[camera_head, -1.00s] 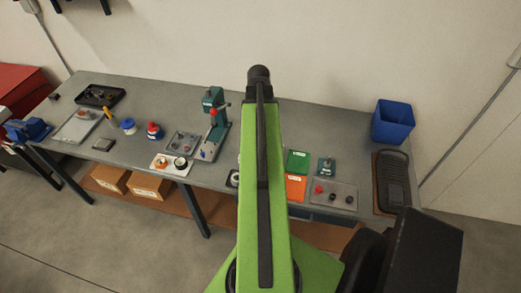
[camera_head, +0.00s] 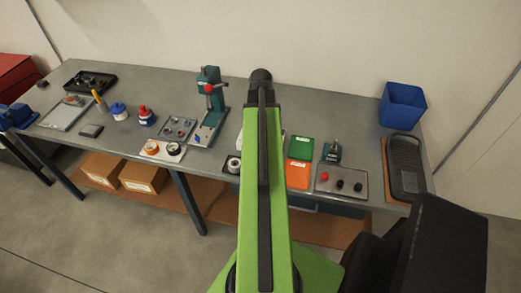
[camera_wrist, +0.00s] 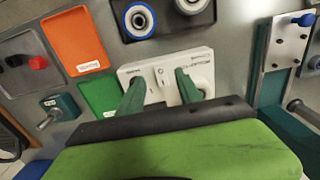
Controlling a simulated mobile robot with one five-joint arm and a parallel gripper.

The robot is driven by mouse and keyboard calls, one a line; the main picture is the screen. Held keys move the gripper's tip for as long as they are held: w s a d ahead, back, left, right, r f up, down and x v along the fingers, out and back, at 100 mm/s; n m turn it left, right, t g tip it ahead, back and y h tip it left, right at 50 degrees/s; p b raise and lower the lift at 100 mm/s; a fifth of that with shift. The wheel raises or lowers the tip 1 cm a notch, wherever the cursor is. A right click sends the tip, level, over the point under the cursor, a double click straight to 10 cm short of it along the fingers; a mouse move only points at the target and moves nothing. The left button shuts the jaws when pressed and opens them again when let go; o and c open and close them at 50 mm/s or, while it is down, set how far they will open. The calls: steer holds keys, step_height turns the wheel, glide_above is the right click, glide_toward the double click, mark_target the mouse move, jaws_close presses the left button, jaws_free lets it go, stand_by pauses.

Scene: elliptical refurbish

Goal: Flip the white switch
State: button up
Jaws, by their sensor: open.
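A white switch box (camera_wrist: 197,66) lies on the bench in the wrist view, with a small white switch (camera_wrist: 160,73) on its face and small printed labels beside it. My gripper (camera_wrist: 160,77) is open, with two teal fingers apart. In the picture the fingers overlap the box, one on each side of the small switch, and nothing shows between them. I cannot tell whether the fingertips touch the box. In the head view my green arm hides most of the box and my gripper.
Near the box lie a green tray (camera_wrist: 98,95), an orange tray (camera_wrist: 77,42) and a dark holder with rings (camera_wrist: 163,31). A teal press (camera_head: 208,100) stands left of my arm. A blue bin (camera_head: 403,106) and black tray (camera_head: 406,168) are at the right end.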

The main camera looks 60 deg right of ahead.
step_height(320, 180, down, 5)
steer(key=b, duration=0.3)
steer(key=shift+r, duration=0.3)
jaws_close()
